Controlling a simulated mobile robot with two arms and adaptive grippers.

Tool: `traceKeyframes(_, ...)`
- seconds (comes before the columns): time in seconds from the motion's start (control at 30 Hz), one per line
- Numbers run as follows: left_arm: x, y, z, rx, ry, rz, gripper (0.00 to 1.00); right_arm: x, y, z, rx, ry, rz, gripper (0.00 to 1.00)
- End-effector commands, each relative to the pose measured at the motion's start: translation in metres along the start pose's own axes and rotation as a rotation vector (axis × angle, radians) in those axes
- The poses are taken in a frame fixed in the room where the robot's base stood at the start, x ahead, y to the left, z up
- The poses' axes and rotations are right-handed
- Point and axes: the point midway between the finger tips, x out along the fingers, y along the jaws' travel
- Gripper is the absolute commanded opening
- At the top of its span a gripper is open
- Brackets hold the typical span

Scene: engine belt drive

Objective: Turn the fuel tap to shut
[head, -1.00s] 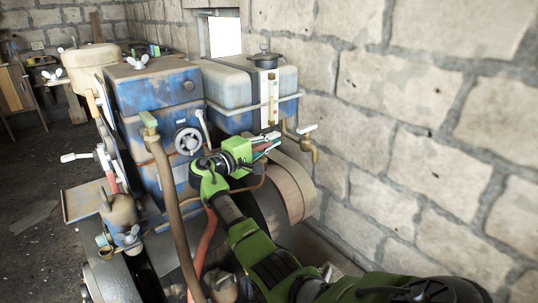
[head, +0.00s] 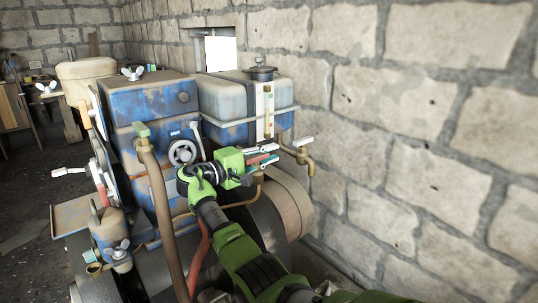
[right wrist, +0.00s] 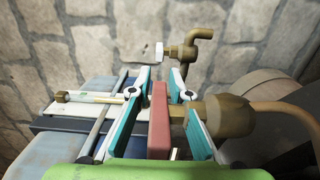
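The fuel tap shows in the right wrist view as a brass body (right wrist: 228,115) with a flat red lever (right wrist: 158,122). My right gripper (right wrist: 165,100) has its two teal-padded fingers on either side of the red lever, with gaps showing, so it looks open around it. In the head view my right gripper (head: 262,160) is below the blue and grey fuel tank (head: 230,99). The red lever shows there only as a sliver between the fingers; the tap body is mostly hidden. My left gripper is out of view.
A second brass tap (head: 305,158) with a white lever (head: 303,141) is close to the right of my fingers. The stone wall (head: 420,130) stands behind. A large drum-like wheel (head: 288,208) and the blue engine housing (head: 155,100) are close by.

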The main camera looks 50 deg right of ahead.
Motion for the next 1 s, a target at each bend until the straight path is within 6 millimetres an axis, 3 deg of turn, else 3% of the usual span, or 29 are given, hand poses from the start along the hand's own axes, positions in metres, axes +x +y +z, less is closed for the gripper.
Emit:
traceKeyframes(0.33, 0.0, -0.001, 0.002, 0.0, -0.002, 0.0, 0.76, -0.008, 0.001, -0.001, 0.001, 0.002, 0.001, 0.18)
traceKeyframes(0.8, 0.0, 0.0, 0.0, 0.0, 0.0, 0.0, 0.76, -0.099, 0.0, -0.001, -0.001, 0.003, 0.0, 0.18)
traceKeyframes(1.0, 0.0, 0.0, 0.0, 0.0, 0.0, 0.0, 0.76, -0.118, 0.0, -0.001, 0.0, 0.001, 0.0, 0.18)
